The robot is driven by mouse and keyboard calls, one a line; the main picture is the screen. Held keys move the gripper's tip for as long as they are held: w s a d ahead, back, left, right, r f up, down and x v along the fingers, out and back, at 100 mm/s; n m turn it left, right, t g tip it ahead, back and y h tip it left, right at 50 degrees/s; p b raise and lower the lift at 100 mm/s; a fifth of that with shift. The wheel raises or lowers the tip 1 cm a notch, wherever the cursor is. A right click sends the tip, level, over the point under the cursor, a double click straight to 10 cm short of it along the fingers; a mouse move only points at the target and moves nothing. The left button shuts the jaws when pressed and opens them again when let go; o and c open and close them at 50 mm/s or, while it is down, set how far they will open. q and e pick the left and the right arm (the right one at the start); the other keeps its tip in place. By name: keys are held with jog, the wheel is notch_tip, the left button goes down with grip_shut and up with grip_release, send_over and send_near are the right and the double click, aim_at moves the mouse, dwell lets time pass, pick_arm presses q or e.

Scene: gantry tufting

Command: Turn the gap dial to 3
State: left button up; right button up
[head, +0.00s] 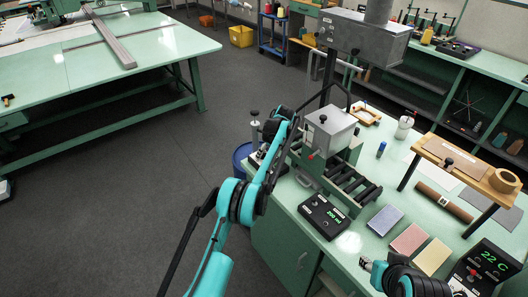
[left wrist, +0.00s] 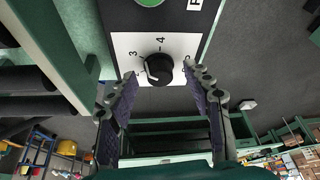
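The gap dial (left wrist: 159,69) is a round black knob on a white plate (left wrist: 126,46) with printed numbers; 3 and 4 are readable around its upper side. A pale mark shows on the knob's left side, but I cannot tell its exact setting. My left gripper (left wrist: 156,86) is open, its two dark padded fingers on either side of the knob and apart from it. In the head view my left gripper (head: 281,118) is at the left side of the grey-and-green roller machine (head: 328,128); the dial is hidden there. My right gripper (head: 368,265) is low over the bench, its opening unclear.
Coloured pads (head: 410,239), a wooden stand (head: 460,165) and a temperature display (head: 485,265) occupy the bench's right.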

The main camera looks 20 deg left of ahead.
pick_arm(q)
jog(key=v, duration=1.2)
jog(key=shift+r, duration=0.1)
